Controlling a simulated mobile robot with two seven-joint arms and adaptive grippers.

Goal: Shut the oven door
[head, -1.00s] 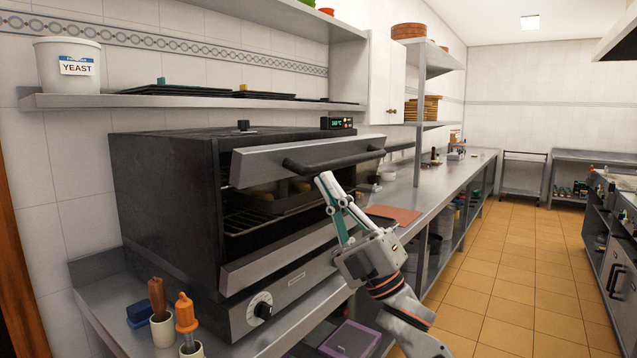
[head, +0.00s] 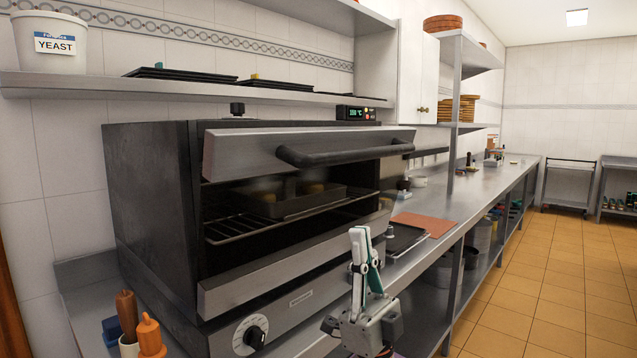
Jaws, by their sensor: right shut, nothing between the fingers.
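The dark oven (head: 150,190) stands on the counter at the left. Its steel door (head: 245,155) is up and open, leaving a wide gap below it. A black bar handle (head: 340,152) runs along the door's front. Through the gap I see a wire rack (head: 270,226) and a pan (head: 300,203) with browned items. My right gripper (head: 362,240) points upward, shut and empty, in front of the oven's lower right part. It is below the handle and apart from it. My left gripper is not in view.
A timer knob (head: 250,334) is on the oven's lower front. Wooden-handled tools (head: 148,335) stand at the lower left. The tiled floor (head: 530,290) at right is clear.

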